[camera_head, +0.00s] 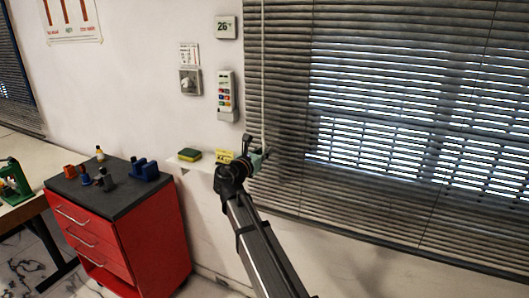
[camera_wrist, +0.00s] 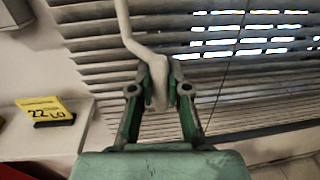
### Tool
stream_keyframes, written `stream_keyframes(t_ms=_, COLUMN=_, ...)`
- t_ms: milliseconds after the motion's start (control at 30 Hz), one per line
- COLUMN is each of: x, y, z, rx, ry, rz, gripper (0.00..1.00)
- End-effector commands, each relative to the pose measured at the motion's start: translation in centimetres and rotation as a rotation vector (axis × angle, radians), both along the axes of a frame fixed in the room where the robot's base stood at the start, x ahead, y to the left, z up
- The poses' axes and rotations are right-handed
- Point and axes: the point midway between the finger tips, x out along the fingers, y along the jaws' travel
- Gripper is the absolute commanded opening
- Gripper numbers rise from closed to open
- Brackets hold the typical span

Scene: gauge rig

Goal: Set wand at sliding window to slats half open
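The wand is a thin pale rod (camera_head: 263,75) hanging down in front of the blinds at the sliding window. In the wrist view the wand (camera_wrist: 147,50) bends, and its lower end sits between my gripper's fingers (camera_wrist: 160,75). The fingers appear to press on it from both sides. In the head view my gripper (camera_head: 258,156) is at the wand's lower end, partly hidden by my own wrist. The blinds' slats (camera_head: 400,100) are horizontal and tilted. Bright strips show between them in the middle right, while the left and lower slats look dark.
A ledge (camera_head: 205,165) left of my gripper bears a yellow-green sponge (camera_head: 189,154) and a yellow number card (camera_wrist: 45,107). A remote in a holder (camera_head: 227,95) is on the wall. A red drawer cabinet (camera_head: 140,235) with small items stands lower left.

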Motion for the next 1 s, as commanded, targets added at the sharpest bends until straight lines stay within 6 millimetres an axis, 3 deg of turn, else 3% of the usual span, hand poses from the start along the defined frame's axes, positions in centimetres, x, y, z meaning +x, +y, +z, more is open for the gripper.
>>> stream_keyframes(t_ms=433, x=0.2, y=0.5, z=0.1, rx=0.000, ry=0.000, rz=-0.048, gripper=0.00)
stream_keyframes(t_ms=1000, x=0.5, y=2.7, z=0.3, rx=-0.001, ry=0.000, rz=-0.406, gripper=0.00)
